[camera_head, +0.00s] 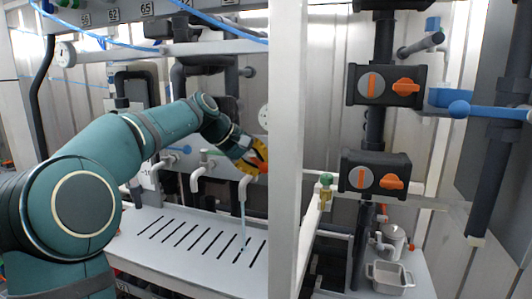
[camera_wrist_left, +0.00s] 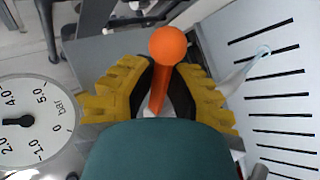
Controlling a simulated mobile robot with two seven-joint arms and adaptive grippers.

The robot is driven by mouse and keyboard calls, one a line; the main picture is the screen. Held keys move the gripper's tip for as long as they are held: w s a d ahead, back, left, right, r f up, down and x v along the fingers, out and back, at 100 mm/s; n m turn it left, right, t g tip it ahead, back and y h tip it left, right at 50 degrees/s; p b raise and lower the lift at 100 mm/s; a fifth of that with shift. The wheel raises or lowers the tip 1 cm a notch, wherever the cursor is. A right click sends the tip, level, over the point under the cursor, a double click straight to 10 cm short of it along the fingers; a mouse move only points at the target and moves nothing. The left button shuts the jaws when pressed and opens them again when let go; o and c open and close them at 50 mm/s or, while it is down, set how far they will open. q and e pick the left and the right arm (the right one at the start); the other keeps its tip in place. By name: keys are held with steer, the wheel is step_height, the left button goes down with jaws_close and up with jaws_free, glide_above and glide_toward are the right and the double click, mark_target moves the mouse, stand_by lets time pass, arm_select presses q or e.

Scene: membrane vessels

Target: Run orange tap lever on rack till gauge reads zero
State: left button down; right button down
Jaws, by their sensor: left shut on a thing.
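My left gripper (camera_head: 256,157), with yellow-orange fingers, is shut on the orange tap lever. In the left wrist view the lever (camera_wrist_left: 168,60) has a round ball end and stands between the two fingers (camera_wrist_left: 160,92). A pale stream (camera_head: 243,225) falls from the white spout (camera_head: 244,187) below the gripper onto the slotted tray; it also shows in the left wrist view (camera_wrist_left: 245,69). The white round gauge (camera_wrist_left: 45,140) is cut off at the left edge. Its needle points left, between 2.0 and 4.0, away from 0. My right gripper is not in view.
The slotted grey tray (camera_head: 150,222) lies under several spouts, one with a blue lever (camera_head: 183,149). A white post (camera_head: 285,150) stands close right of my gripper. Black valves with orange handles (camera_head: 405,87) and a blue lever (camera_head: 460,108) are further right.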

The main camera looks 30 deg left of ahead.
arm_select(q)
steer(key=shift+s+a+m, duration=0.1)
steer(key=shift+s+m, duration=0.05)
steer(key=shift+m, duration=0.15)
steer(key=m+g+h+p, duration=0.1)
steer(key=s+a+m+g+h+p, duration=0.1)
steer(key=m+p, duration=0.1)
steer(key=m+g+h+p, duration=0.1)
steer(key=p, duration=0.1)
steer(key=shift+s+a+m, duration=0.2)
steer(key=shift+a+m, duration=0.1)
steer(key=shift+f, duration=0.1)
steer(key=c, duration=0.9)
jaws_free()
steer(key=shift+d, duration=0.1)
